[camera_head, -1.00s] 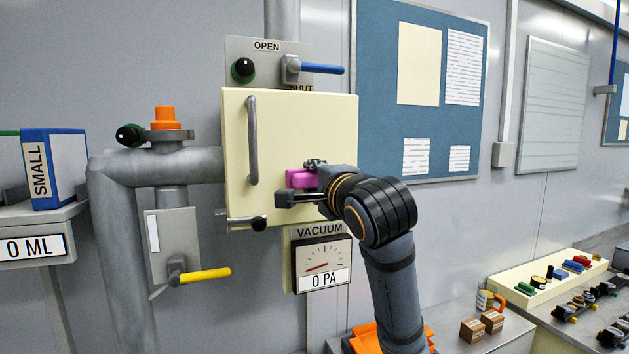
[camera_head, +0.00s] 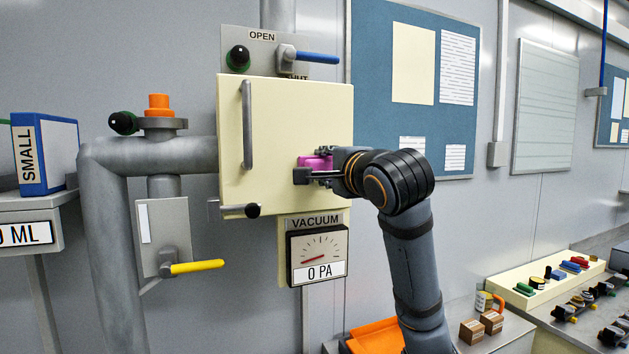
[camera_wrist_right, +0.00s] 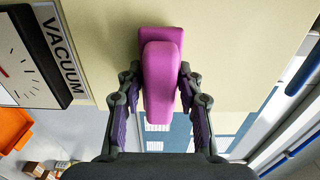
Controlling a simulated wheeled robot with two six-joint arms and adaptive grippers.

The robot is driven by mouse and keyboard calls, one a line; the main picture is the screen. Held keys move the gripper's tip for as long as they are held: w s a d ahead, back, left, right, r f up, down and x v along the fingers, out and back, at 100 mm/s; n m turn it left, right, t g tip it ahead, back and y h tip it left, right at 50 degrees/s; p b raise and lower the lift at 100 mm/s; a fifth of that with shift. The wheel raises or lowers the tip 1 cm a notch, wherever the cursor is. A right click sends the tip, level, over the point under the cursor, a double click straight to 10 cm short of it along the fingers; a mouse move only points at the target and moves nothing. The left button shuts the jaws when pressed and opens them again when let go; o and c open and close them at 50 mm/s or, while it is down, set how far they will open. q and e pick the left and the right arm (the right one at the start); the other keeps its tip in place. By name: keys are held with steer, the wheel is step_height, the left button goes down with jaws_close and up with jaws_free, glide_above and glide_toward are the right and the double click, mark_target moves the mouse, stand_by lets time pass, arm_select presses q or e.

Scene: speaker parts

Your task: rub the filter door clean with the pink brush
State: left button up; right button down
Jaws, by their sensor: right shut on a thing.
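The filter door (camera_head: 290,120) is a cream square panel on the wall, closed, with a grey vertical handle (camera_head: 247,125) near its left edge. My right gripper (camera_head: 316,168) is at the door's lower right part, shut on the pink brush (camera_wrist_right: 162,75). In the right wrist view both fingers grip the brush's sides, and its wide head is at or very near the cream surface; I cannot tell if it touches. In the head view only a bit of the brush (camera_head: 318,161) shows beside the fingers. No dirt is visible on the door. My left gripper is not in view.
Above the door is a panel with a blue lever (camera_head: 316,57). Below hangs the vacuum gauge (camera_head: 318,257), reading 0 PA. A grey pipe (camera_head: 108,230) and a yellow-handled valve (camera_head: 195,267) are at left. A bench with a parts tray (camera_head: 545,287) is at lower right.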

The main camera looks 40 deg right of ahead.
mark_target(306, 165)
steer(key=shift+s+d, duration=0.1)
steer(key=shift+d, duration=0.05)
steer(key=shift+r, duration=0.1)
steer(key=a+p, duration=0.1)
steer(key=w+a+p, duration=0.1)
steer(key=a+p, duration=0.1)
steer(key=shift+a+r, duration=0.15)
steer(key=shift+a+p, duration=0.4)
steer(key=shift+d+f, duration=0.1)
steer(key=shift+f, duration=0.1)
